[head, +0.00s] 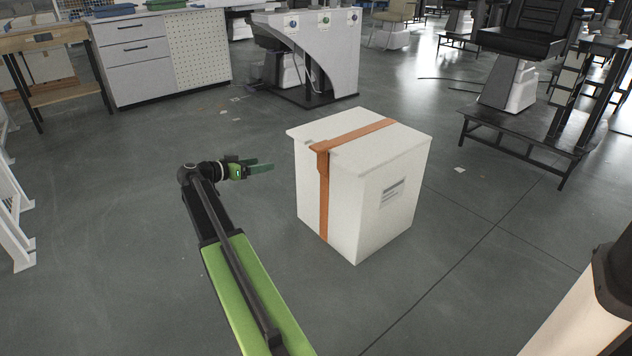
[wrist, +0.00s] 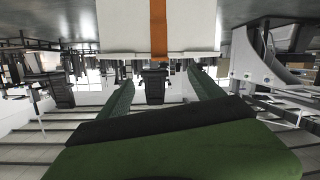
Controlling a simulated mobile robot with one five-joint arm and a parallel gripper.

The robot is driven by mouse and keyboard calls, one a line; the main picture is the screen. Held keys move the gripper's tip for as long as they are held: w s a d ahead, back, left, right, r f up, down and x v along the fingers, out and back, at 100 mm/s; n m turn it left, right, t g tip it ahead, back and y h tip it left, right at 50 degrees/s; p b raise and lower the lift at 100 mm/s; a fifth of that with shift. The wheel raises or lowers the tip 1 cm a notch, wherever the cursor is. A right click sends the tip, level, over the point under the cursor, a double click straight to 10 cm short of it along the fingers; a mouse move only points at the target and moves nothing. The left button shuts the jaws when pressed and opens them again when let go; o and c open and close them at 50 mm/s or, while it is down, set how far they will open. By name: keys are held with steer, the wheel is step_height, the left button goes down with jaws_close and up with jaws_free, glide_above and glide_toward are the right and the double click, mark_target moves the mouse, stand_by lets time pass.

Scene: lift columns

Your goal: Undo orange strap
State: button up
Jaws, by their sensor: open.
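The orange strap (head: 323,195) runs over the lid and down the left-hand side of a white box (head: 390,200) on the floor. It lies flat against the box. In the wrist view, which looks upside down, the strap (wrist: 158,28) hangs down the middle of the box face (wrist: 120,25), beyond my spread green fingers (wrist: 162,95). Nothing is between the fingers. The strap's far side and underside are hidden.
A grey cabinet (head: 135,65) and a wooden table (head: 45,42) stand at the back left. A white console (head: 325,45) is behind the box. A black platform with a chair (head: 520,110) is at the right. The floor around the box is clear.

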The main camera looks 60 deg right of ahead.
mark_target(313, 150)
steer(key=s+d+f+m+h+b, duration=0.1)
steer(key=s+d+b, duration=0.1)
steer(key=d, duration=0.6)
steer(key=s+d+f+m+g+b, duration=0.1)
steer(key=s+d+b, duration=0.1)
steer(key=d, duration=0.6)
steer(key=s+d+f+m+h+b, duration=0.1)
steer(key=s+d+b, duration=0.1)
steer(key=d, duration=0.6)
steer(key=shift+s+d+f+g+h, duration=0.25)
steer(key=shift+s+d+g+h, duration=0.05)
steer(key=shift+s+d, duration=0.15)
jaws_close()
steer(key=shift+a, duration=0.1)
